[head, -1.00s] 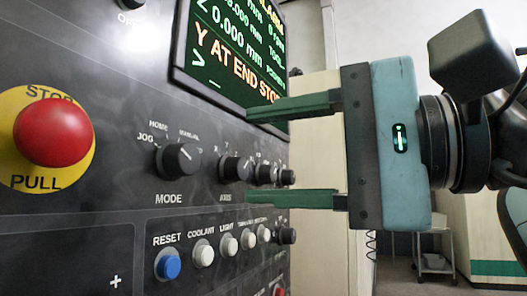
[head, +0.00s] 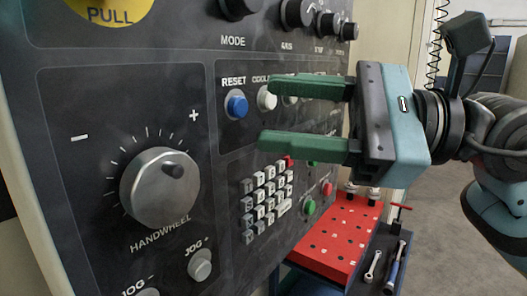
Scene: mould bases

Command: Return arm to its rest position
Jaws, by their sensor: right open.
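My right gripper (head: 307,117) comes in from the right of the head view. Its two green fingers are apart with nothing between them, and they point left toward the machine's control panel (head: 130,95). The fingers overlap part of the panel's button row and the area above the keypad; I cannot tell whether they touch the panel. The teal gripper body and part of my right arm show at the right. My left gripper is not in view.
The panel carries a blue reset button (head: 236,105), a handwheel (head: 160,187), mode knob (head: 239,8) and a keypad (head: 266,201). Grey floor (head: 445,235) shows at the right.

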